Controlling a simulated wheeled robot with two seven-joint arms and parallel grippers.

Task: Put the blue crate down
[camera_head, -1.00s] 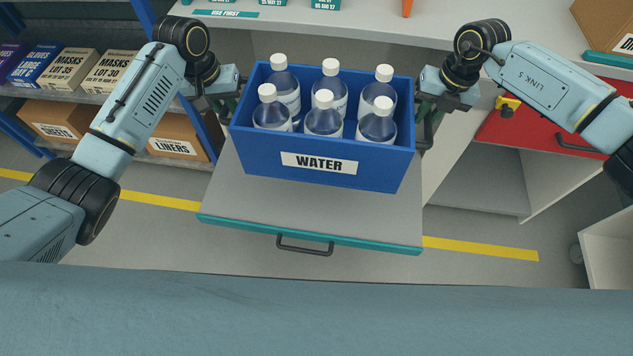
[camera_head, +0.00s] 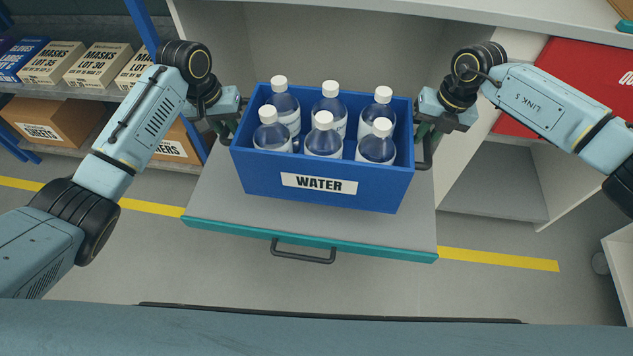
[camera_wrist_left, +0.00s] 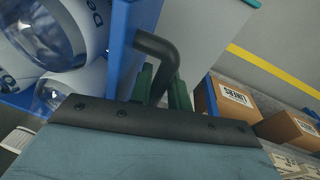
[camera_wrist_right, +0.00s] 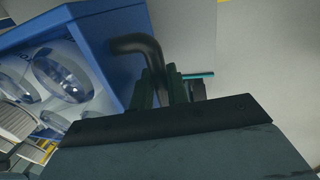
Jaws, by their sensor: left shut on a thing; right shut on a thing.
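The blue crate (camera_head: 270,178), labelled WATER, holds several clear bottles (camera_head: 324,140) with white caps. My left gripper (camera_head: 230,120) is shut on the black handle at the crate's left end; the left wrist view shows this handle (camera_wrist_left: 160,55) between the green fingers. My right gripper (camera_head: 430,130) is shut on the handle at the right end, which also shows in the right wrist view (camera_wrist_right: 145,50).
The drawer has a teal front edge (camera_head: 350,250) with a black pull (camera_head: 303,252). Shelves with boxes (camera_head: 100,65) stand at the left. A red panel (camera_head: 570,85) and an open white cabinet (camera_head: 490,185) are at the right. Bare drawer surface shows in front of the crate.

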